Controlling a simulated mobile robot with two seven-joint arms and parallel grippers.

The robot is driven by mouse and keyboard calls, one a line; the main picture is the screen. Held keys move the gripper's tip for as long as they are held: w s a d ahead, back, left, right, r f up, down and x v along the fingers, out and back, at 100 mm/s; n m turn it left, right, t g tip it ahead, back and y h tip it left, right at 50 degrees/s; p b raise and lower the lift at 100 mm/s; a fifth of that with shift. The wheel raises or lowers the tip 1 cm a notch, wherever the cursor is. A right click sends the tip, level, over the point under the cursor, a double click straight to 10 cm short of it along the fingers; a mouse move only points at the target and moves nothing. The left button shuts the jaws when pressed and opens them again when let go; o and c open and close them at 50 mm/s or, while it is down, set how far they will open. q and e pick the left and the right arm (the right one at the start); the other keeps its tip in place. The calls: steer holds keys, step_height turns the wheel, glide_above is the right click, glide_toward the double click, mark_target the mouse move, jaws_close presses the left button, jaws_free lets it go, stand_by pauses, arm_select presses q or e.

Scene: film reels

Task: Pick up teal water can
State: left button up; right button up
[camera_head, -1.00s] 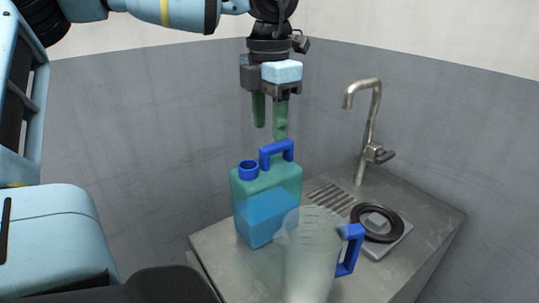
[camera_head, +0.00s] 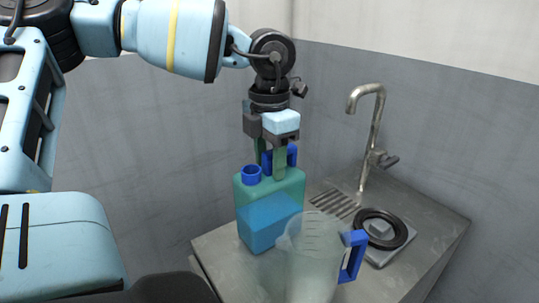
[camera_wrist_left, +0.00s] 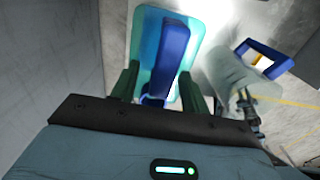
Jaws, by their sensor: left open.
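The teal water can (camera_head: 270,212) stands upright on the metal counter, with a blue cap (camera_head: 251,174) and a blue handle (camera_head: 291,154) on top. My left gripper (camera_head: 271,168) points straight down over the can, its green fingers low around the handle. In the left wrist view the blue handle (camera_wrist_left: 172,55) lies between the two open fingers (camera_wrist_left: 160,88), with the teal can body (camera_wrist_left: 147,30) below. The gripper is open, and I cannot tell whether a finger touches the handle. My right gripper is not in view.
A clear jug (camera_head: 308,260) with a blue handle (camera_head: 353,256) stands in front of the can. A tap (camera_head: 372,130) and a black ring (camera_head: 381,229) are at the right of the metal counter (camera_head: 225,243). Grey walls stand close behind.

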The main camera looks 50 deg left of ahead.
arm_select(q)
jaws_close()
steer(key=shift+r, duration=0.1)
stand_by(1.2)
